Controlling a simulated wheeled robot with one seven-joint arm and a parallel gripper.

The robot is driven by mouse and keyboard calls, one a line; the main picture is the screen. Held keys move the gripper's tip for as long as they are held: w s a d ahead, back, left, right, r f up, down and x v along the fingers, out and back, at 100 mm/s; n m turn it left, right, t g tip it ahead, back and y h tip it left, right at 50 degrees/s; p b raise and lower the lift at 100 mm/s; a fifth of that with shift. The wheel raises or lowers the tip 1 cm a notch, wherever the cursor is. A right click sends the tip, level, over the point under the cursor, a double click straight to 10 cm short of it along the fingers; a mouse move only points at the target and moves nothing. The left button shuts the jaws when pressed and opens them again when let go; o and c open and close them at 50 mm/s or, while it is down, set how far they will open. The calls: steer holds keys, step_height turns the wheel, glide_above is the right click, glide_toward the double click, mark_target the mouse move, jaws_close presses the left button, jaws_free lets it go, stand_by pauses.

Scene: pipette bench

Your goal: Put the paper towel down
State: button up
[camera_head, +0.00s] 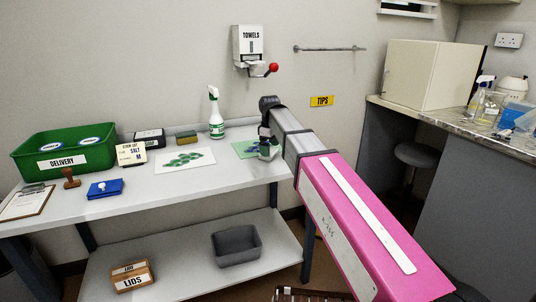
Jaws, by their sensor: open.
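A white sheet with several green blotches (186,160) lies flat on the bench (220,172); I cannot tell whether it is the paper towel. A smaller green sheet (243,149) lies to its right, partly hidden by my gripper. My gripper (266,151) is low over the bench's right end, beside or above the green sheet. Its fingers are small and partly hidden; it is open, and I see no towel hanging from it. A white dispenser marked TOWELS (247,44), with a red-knobbed lever (273,68), hangs on the wall above.
A spray bottle (215,113), sponge (187,137), green DELIVERY crate (68,165), blue pad (105,188), stamp (70,178) and clipboard (26,203) stand on the bench. A grey bin (236,246) and LIDS box (132,276) are below. Bare bench lies in front.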

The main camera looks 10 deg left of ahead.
step_height(320, 180, down, 2)
steer(key=shift+f, duration=0.3)
steer(key=shift+r, duration=0.1)
steer(key=c, duration=0.7)
steer(key=shift+r, duration=0.15)
